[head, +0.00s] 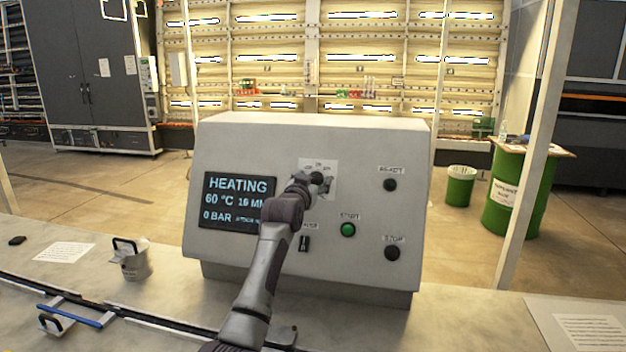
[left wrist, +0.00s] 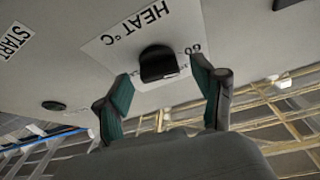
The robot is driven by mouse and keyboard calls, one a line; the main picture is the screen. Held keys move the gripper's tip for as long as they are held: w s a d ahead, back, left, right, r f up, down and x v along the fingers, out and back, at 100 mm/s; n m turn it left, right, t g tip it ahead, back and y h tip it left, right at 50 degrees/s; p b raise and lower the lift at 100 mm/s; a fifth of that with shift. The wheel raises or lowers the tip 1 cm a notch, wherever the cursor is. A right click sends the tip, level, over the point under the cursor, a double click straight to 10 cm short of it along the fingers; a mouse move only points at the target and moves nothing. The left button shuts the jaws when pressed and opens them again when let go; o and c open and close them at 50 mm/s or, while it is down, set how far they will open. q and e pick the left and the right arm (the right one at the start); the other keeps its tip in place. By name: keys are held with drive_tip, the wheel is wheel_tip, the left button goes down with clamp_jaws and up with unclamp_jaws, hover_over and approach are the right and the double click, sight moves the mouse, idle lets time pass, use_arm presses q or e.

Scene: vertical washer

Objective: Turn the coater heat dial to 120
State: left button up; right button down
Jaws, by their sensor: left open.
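The heat dial (left wrist: 159,64) is a black knob on a white label plate marked "HEAT °C" in the left wrist view. In the head view the dial (head: 317,178) sits on the sloped front of the grey control box (head: 350,140), partly covered by my gripper. My left gripper (left wrist: 168,92) is open, with one finger on each side below the dial in the wrist view; I cannot tell whether either finger touches it. In the head view my left gripper (head: 313,184) is at the dial. The screen (head: 238,200) reads "HEATING", 60 °C and 0 BAR. My right gripper is not in view.
A green START button (head: 348,230), a dark STOP button (head: 392,253) and a dark READY lamp (head: 390,185) are on the same panel. Green barrels (head: 512,195) stand behind right.

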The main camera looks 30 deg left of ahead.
use_arm(q)
drive_tip(key=shift+c, duration=0.2)
drive_tip(key=c, duration=1.1)
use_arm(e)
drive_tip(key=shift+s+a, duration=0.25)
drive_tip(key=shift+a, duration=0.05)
